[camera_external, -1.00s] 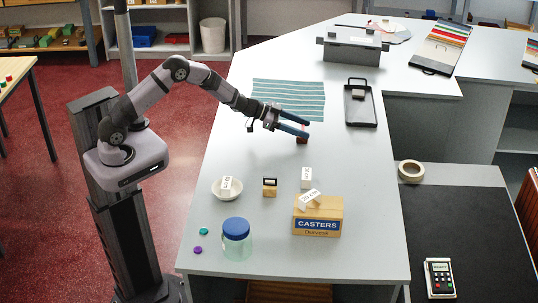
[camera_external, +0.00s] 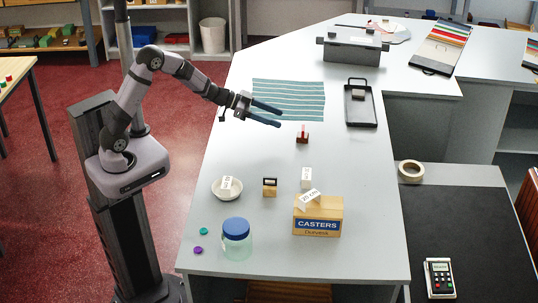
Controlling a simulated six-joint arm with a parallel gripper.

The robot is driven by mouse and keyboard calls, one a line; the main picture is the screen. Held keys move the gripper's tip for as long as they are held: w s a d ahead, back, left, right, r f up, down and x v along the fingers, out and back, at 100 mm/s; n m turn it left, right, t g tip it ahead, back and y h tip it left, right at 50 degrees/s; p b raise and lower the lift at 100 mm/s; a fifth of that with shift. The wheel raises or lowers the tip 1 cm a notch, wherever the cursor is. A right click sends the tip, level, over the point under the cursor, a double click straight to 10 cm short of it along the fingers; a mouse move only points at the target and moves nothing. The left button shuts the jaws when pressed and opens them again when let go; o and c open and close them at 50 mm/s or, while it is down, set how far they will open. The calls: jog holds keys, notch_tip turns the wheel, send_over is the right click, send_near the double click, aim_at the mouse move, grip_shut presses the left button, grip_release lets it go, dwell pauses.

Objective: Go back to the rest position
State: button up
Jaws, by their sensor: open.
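My gripper (camera_external: 280,117) is open and empty, raised above the counter (camera_external: 345,200). Its two blue fingers point right, over the lower edge of a teal striped cloth (camera_external: 289,92). My arm is bent up at the elbow, left of the counter.
A black tray (camera_external: 368,116) lies to the right. The middle of the counter is clear.

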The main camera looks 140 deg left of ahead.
dwell(0.4)
